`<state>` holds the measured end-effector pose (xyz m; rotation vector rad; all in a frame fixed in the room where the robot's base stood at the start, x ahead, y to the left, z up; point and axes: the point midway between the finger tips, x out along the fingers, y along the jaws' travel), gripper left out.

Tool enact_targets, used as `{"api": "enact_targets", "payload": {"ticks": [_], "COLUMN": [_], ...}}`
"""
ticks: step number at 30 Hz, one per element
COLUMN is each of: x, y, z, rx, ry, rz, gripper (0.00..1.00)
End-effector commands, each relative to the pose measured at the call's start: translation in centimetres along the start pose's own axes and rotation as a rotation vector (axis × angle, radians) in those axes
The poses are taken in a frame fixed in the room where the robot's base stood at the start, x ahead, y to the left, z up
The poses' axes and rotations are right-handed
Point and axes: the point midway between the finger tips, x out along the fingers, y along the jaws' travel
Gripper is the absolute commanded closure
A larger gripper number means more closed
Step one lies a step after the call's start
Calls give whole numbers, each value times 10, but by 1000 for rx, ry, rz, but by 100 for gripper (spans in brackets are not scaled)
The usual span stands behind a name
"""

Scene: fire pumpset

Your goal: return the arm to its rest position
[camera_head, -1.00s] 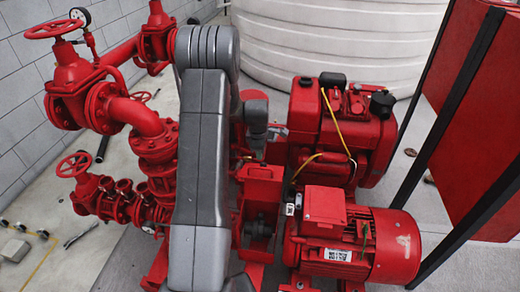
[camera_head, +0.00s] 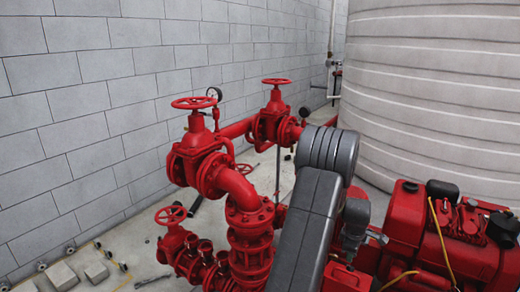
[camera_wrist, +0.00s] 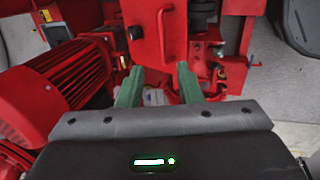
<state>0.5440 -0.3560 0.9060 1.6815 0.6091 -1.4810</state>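My gripper (camera_wrist: 159,88) shows in the wrist view, with two green fingers well apart and nothing visible held between them. It hangs above the red pump machinery, with a red box-like housing (camera_wrist: 155,45) in front of the fingers. Whether the fingers touch it I cannot tell. In the head view my grey arm rises at the lower middle, bent at its rounded upper joint, in front of the pumpset. My fingers cannot be made out there.
Red pipes and a valve with a handwheel (camera_head: 195,102) stand left of my arm. A red engine (camera_head: 440,240) is close on the right. A large pale ribbed tank (camera_head: 440,90) stands behind. A grey block wall (camera_head: 90,120) fills the left. Small grey blocks (camera_head: 62,275) lie on the floor.

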Motion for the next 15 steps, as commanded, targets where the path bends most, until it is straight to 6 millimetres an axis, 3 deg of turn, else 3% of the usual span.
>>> {"api": "enact_targets", "payload": {"ticks": [15], "x": [73], "y": [-1], "z": [0], "rx": [0], "ry": [0], "rz": [-4], "gripper": [67]}}
